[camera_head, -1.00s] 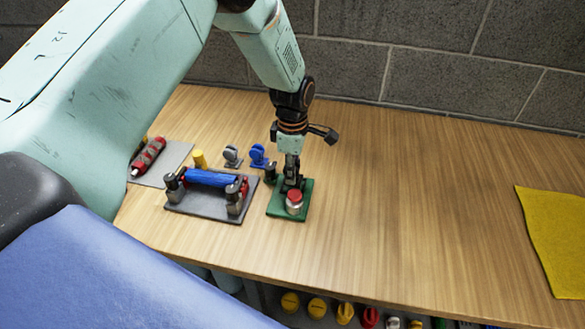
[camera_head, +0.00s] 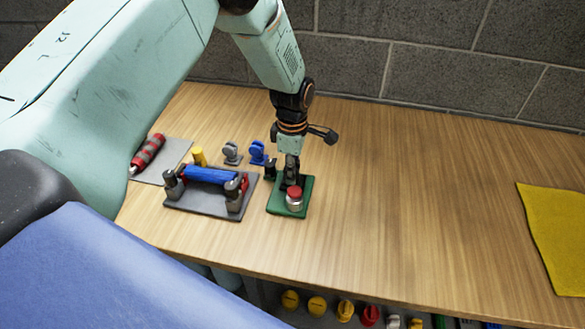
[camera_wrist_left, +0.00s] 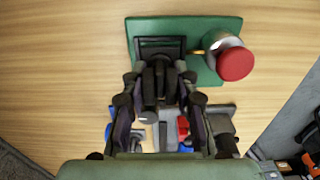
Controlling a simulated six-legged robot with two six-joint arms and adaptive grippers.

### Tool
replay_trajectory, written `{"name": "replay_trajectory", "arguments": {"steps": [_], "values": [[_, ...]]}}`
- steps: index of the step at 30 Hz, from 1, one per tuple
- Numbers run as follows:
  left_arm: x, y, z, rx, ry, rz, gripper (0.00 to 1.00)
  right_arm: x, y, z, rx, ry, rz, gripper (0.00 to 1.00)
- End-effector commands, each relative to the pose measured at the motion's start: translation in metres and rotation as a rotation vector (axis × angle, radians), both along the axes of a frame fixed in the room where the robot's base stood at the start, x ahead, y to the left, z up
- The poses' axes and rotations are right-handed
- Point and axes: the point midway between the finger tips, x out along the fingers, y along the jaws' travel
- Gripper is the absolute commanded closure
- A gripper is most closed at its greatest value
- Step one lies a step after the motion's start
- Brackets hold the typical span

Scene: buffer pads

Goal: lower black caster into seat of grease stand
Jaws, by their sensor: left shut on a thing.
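The grease stand is a green plate (camera_head: 274,206) on the bench, with a silver pot with a red lid (camera_head: 295,197) at its near end. In the left wrist view the green plate (camera_wrist_left: 205,28) has a dark frame-like seat (camera_wrist_left: 160,42) beside the red-lidded pot (camera_wrist_left: 234,62). My left gripper (camera_head: 290,182) points down over the stand's far part. In the left wrist view it is shut on the black caster (camera_wrist_left: 158,80), which sits right at the seat. The fingers hide much of the caster, and I cannot tell how deep it sits. My right gripper is not in view.
Left of the stand is a grey plate (camera_head: 203,208) holding a blue roller (camera_head: 210,175). Behind it stand a grey caster (camera_head: 232,153), a blue caster (camera_head: 258,153) and a yellow cylinder (camera_head: 199,157). A red roller (camera_head: 148,154) lies farther left. A yellow cloth (camera_head: 555,235) lies right; bench between is clear.

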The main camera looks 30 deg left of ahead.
Motion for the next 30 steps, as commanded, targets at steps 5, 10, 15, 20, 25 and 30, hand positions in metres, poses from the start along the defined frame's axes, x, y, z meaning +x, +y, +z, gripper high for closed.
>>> {"name": "replay_trajectory", "arguments": {"steps": [5, 10, 15, 20, 25, 30], "values": [[0.0002, 0.0, -0.0026, 0.0, 0.0, 0.0, 1.0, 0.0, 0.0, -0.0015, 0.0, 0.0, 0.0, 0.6], [0.0001, -0.0001, -0.0049, 0.0, 0.0, 0.0, 1.0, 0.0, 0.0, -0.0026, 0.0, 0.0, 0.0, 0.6], [0.0001, -0.0001, -0.0071, 0.0, 0.0, 0.0, 1.0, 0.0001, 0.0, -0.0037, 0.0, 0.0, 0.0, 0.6], [0.0001, -0.0001, -0.0077, 0.0, 0.0, 0.0, 0.66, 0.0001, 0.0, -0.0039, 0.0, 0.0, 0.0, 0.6], [0.0001, -0.0001, -0.0075, 0.0, 0.0, 0.0, 0.51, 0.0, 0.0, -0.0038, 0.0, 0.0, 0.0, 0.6], [0.0001, -0.0001, -0.0075, 0.0, 0.0, 0.0, 0.45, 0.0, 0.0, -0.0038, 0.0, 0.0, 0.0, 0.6]]}}
